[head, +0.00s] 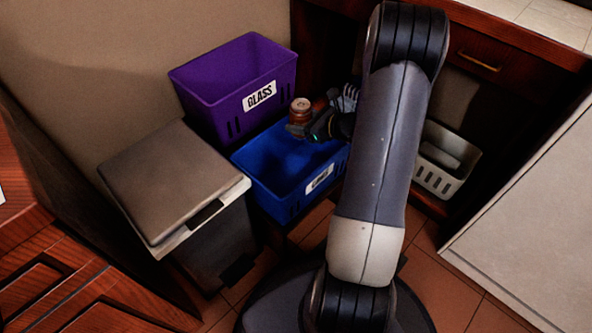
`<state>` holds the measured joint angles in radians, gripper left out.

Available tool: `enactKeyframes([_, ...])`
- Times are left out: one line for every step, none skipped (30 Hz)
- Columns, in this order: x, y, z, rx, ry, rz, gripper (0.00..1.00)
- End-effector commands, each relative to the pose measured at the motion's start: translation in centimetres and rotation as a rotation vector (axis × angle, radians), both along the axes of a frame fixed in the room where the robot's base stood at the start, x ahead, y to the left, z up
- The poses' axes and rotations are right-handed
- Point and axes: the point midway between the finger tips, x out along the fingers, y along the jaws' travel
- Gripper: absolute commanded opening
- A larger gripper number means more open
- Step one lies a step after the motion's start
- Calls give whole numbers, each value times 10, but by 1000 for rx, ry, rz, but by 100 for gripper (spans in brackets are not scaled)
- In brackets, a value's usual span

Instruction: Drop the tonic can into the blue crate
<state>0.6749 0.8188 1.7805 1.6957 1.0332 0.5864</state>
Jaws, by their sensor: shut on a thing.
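My gripper (308,128) is over the crate's back part, partly hidden behind my arm. It is shut on the tonic can (300,106), a small brown-red can with a pale top. The can looks upright and appears above the crate's opening. Part of the crate's right side is hidden by my arm. The crate's visible inside looks empty.
A purple crate (212,92) labelled GLASS stands behind the blue one. A grey lidded bin (172,180) is at the left. A white basket (440,180) stands to the right of my arm. Wood cabinets and a counter border the space.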

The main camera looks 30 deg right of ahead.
Motion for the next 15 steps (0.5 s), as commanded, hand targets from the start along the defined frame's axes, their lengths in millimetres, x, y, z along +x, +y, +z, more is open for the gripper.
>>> enactKeyframes([0,0,-5,1,0,0,29])
enactKeyframes([0,0,-8,1,0,0,29])
enactKeyframes([0,0,-12,1,0,0,29])
enactKeyframes([0,0,-15,1,0,0,29])
enactKeyframes([0,0,-19,1,0,0,29])
enactKeyframes([0,0,-23,2,1,-1,29])
enactKeyframes([0,0,-27,2,1,-1,29])
enactKeyframes([0,0,-31,2,1,-1,29])
enactKeyframes([0,0,-36,2,1,-1,29])
enactKeyframes([0,0,-40,2,1,-1,29])
enactKeyframes([0,0,-44,2,1,-1,29])
enactKeyframes([0,0,-48,1,0,0,29])
enactKeyframes([0,0,-50,1,0,0,29])
enactKeyframes([0,0,-52,1,0,0,29])
enactKeyframes([0,0,-54,1,0,0,29])
